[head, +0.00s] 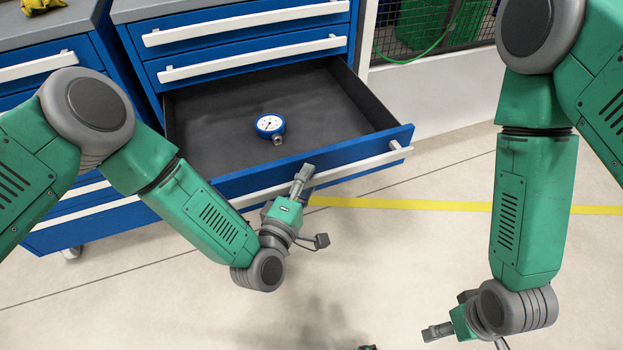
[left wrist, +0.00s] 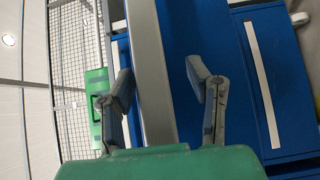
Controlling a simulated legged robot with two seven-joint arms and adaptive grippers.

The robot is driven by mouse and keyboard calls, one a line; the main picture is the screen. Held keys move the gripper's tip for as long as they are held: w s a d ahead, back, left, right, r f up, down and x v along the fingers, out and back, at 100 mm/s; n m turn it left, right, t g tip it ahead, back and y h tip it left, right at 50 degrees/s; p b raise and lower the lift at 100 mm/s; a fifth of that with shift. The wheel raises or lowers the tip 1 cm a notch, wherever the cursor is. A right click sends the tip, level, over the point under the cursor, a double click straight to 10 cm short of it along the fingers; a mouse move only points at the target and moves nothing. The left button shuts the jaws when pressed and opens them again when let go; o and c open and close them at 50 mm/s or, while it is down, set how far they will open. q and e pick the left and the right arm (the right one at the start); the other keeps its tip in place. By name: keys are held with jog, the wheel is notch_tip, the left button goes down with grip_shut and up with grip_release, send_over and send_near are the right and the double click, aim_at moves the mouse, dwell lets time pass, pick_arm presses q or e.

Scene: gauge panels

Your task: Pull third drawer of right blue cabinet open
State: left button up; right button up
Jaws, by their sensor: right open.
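The third drawer (head: 345,170) of the right blue cabinet (head: 140,45) stands pulled out, its dark interior showing. A blue-rimmed gauge (head: 270,124) with a white dial lies inside it. The drawer's long white handle (head: 350,171) runs along its front. My left gripper (head: 303,180) is at the middle of that front, over the handle line. In the left wrist view my left gripper's (left wrist: 160,85) fingers are apart, with the pale handle bar (left wrist: 152,70) between them; I cannot tell whether they touch it. My right gripper (head: 432,332) is open and empty, low over the floor.
Two closed drawers (head: 250,40) with white handles are above the open one. Another blue cabinet (head: 40,65) stands at the left. A wire mesh fence (head: 430,25) on a pale low wall is behind. A yellow line (head: 430,205) crosses the clear floor.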

pick_arm(q)
jog(key=shift+r, duration=0.15)
jog(key=shift+s, duration=0.1)
jog(key=shift+s, duration=0.25)
jog(key=v, duration=1.1)
jog(key=shift+a, duration=0.4)
jog(key=shift+d, duration=0.15)
